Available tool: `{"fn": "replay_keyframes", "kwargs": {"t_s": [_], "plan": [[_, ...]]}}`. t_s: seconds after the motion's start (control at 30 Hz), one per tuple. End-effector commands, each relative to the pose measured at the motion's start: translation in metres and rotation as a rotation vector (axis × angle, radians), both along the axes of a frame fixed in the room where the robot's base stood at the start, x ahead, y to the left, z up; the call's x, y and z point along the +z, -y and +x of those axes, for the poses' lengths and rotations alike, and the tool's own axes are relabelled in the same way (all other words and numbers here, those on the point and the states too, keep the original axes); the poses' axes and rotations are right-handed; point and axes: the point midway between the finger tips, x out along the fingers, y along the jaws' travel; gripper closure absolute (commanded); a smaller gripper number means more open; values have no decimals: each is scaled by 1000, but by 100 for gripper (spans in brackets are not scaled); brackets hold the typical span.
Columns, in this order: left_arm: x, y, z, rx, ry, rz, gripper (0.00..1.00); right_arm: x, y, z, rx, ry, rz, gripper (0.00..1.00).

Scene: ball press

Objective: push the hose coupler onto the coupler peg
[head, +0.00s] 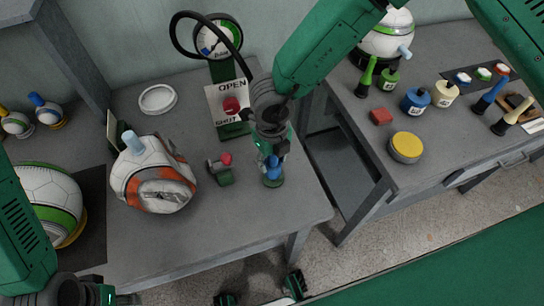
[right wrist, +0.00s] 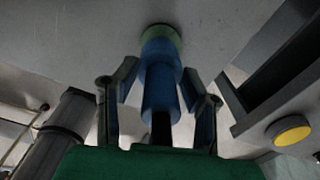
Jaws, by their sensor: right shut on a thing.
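The blue hose coupler (head: 272,168) stands roughly upright over a green round base (head: 273,182) near the table's front right. My right gripper (head: 270,152) comes down from above and is shut on the coupler. The right wrist view shows the coupler (right wrist: 160,85) between the two fingers, its far end at the green base (right wrist: 161,34). The peg itself is hidden, so I cannot tell how far the coupler sits on it. A black hose (head: 176,33) loops up near the gauge and passes behind my right arm.
A white and orange ball (head: 155,178) and a small green stand with a red knob (head: 221,170) are left of the coupler. An OPEN/SHUT panel (head: 217,99) and a gauge (head: 218,37) stand behind. The right table holds bottles and a yellow-topped disc (head: 405,146). A gap separates the tables.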

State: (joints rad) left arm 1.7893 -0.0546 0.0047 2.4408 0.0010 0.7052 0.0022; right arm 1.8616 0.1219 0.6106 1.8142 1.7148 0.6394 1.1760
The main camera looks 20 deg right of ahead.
Motion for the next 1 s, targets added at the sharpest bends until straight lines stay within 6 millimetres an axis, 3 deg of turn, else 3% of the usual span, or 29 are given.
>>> {"fn": "replay_keyframes", "kwargs": {"t_s": [0.97, 1.0], "plan": [[-13, 0, 0, 0, 0, 0, 43, -25, 0, 0, 0, 1, 0, 96], [-12, 0, 0, 0, 0, 0, 43, -24, 0, 0, 0, 1, 0, 48]]}}
